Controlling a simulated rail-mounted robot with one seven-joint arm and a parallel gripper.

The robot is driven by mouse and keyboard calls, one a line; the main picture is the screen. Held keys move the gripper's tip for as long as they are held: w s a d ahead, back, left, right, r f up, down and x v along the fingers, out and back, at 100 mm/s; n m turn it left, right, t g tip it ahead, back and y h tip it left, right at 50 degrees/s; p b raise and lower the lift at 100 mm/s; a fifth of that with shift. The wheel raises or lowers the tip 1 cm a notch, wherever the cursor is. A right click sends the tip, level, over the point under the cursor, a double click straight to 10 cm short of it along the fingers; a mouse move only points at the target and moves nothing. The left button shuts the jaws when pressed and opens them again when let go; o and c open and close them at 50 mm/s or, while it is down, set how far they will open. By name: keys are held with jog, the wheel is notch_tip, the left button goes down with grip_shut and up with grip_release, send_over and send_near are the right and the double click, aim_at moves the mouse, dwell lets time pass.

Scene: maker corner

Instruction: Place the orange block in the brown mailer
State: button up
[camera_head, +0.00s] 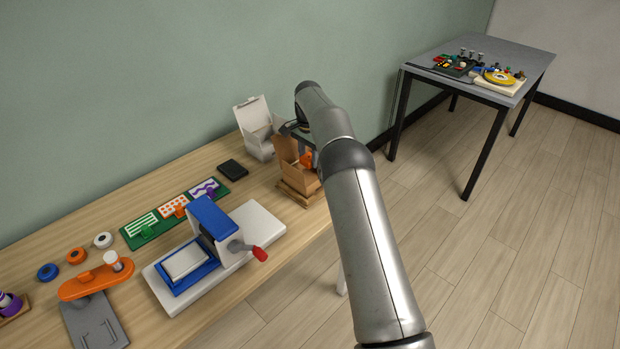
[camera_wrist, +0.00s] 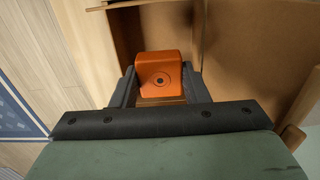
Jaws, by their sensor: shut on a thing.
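The orange block (camera_wrist: 160,72) is held between the two dark fingers of my gripper (camera_wrist: 160,95) in the wrist view. In the head view the block (camera_head: 306,159) shows as a small orange patch at the brown mailer (camera_head: 291,182), an open cardboard box on a wooden base. My gripper (camera_head: 303,140) is over the mailer there, partly hidden by my arm. In the wrist view the mailer's brown walls (camera_wrist: 255,50) lie behind and to the right of the block. I cannot tell whether the block touches the mailer's floor.
An open white box (camera_head: 259,143) stands just behind the mailer. A black flat item (camera_head: 232,170) and a white-and-blue press with a red handle (camera_head: 205,250) are to the left. A grey table (camera_head: 430,58) with small parts stands apart at the far right.

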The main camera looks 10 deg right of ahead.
aim_at(310, 182)
notch_tip(310, 182, down, 8)
jog(key=shift+d+r+p, duration=0.15)
jog(key=shift+r+p, duration=0.05)
jog(key=shift+p, duration=0.25)
jog(key=shift+f, duration=0.15)
jog(key=o, duration=1.1)
